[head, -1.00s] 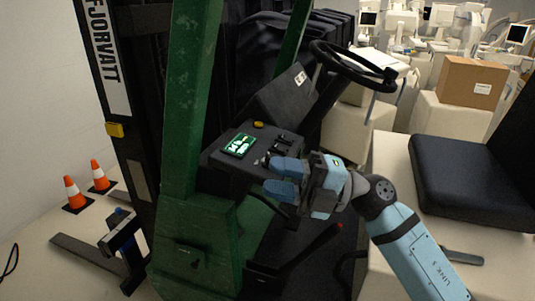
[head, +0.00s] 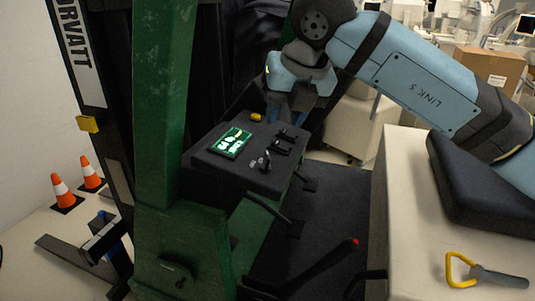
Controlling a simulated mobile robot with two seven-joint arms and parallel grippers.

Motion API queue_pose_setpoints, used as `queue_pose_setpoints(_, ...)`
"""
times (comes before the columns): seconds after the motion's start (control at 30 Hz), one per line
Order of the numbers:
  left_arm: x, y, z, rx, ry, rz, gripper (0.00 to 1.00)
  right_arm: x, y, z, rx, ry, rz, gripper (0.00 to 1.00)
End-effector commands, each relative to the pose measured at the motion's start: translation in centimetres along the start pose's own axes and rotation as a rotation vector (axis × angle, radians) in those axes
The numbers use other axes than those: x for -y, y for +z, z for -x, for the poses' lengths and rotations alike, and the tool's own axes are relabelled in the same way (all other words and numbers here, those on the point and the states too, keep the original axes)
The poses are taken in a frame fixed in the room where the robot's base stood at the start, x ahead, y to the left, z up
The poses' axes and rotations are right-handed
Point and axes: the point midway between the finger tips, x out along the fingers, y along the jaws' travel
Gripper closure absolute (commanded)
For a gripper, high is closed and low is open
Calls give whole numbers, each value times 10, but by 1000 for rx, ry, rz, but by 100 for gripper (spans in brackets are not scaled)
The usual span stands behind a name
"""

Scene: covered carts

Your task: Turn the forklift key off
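The forklift's dark console (head: 215,168) stands in the middle of the head view with a lit green display (head: 231,143). A small upright dark piece with a metallic base, which looks like the key (head: 267,160), is at the console's near right corner. It is too small to tell which way it is turned. My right gripper (head: 287,117) is beyond the console's far edge, pointing down. Its blue fingers look apart with nothing between them, and it is clear of the key. My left gripper is not in view.
A yellow button (head: 256,117) and black levers (head: 285,141) are on the console. A green post (head: 163,110) rises at its left. A black seat (head: 475,185) and a yellow-handled tool (head: 485,276) are at right. Orange cones (head: 62,190) stand on the floor.

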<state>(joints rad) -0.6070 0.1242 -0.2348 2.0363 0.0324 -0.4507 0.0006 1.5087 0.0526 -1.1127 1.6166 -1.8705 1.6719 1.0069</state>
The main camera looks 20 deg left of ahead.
Motion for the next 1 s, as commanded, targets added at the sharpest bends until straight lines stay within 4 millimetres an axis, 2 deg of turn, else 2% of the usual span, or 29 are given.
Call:
queue_pose_setpoints(0.3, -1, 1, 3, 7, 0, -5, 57, -1, -1, -67, -5, 4, -1, 66)
queue_pose_setpoints(0.5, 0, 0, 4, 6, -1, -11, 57, -1, -1, -102, -4, 5, 0, 66)
queue_pose_setpoints(0.7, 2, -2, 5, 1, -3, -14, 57, -1, -1, -119, -2, 4, 1, 66)
queue_pose_setpoints(1.0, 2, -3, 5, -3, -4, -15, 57, -1, -1, -122, -2, 5, 2, 66)
